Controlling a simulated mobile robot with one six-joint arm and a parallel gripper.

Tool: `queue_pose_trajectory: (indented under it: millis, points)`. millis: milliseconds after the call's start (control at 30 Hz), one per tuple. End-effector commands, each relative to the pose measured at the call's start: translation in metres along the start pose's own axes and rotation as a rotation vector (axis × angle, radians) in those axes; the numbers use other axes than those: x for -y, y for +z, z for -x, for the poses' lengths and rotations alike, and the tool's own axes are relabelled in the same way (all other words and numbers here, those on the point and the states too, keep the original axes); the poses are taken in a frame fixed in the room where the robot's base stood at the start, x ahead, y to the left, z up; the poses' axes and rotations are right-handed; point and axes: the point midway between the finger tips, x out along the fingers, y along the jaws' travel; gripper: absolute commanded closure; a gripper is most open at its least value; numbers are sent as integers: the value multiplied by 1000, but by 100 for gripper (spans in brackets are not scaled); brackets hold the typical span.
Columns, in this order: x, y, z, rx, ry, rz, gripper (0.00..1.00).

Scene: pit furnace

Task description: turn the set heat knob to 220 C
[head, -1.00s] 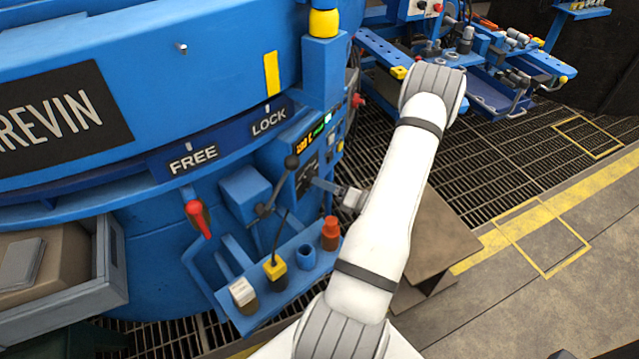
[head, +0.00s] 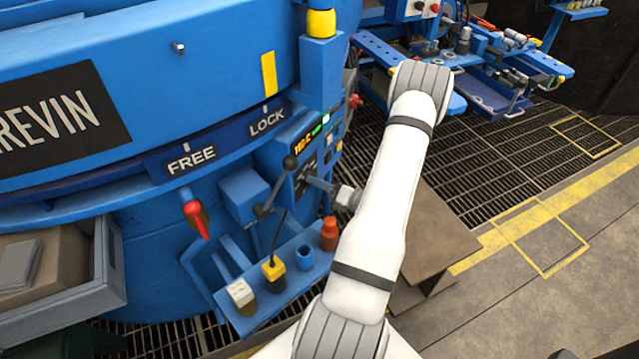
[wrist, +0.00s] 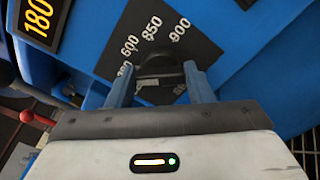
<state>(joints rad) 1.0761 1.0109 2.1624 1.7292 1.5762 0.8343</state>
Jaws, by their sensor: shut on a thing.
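My gripper (wrist: 159,90) is shut on a dark round knob (wrist: 158,68), one finger on each side, in the wrist view. The knob sits on a black dial plate (wrist: 182,22) with white numbers 600, 850 and 900; a lower number is partly hidden. An amber display (wrist: 38,18) beside it reads 180, with its right part cut off. In the head view my gripper (head: 312,181) reaches the blue panel from the right. The display (head: 302,143) glows amber there, too small to read surely. The knob is hidden in that view.
A black-balled lever (head: 290,162) stands just left of the panel. A blue holder (head: 262,312) with a red-brown bottle (head: 329,234) lies below. A red handle (head: 196,216) hangs under FREE. Open grating is at the right.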

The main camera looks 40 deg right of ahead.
Motion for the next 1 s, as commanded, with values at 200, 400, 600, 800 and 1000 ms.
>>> queue_pose_trajectory:
  millis: [200, 400, 600, 800, 1000]
  points:
    - [-1, -2, -2, -4, 3, 12, 76]
    - [-1, -2, -2, -5, 4, 85, 76]
    - [-1, -3, -2, -5, 4, 227, 76]
    - [-2, -3, -2, -5, 5, 390, 76]
    - [-2, -4, -2, -5, 5, 533, 76]
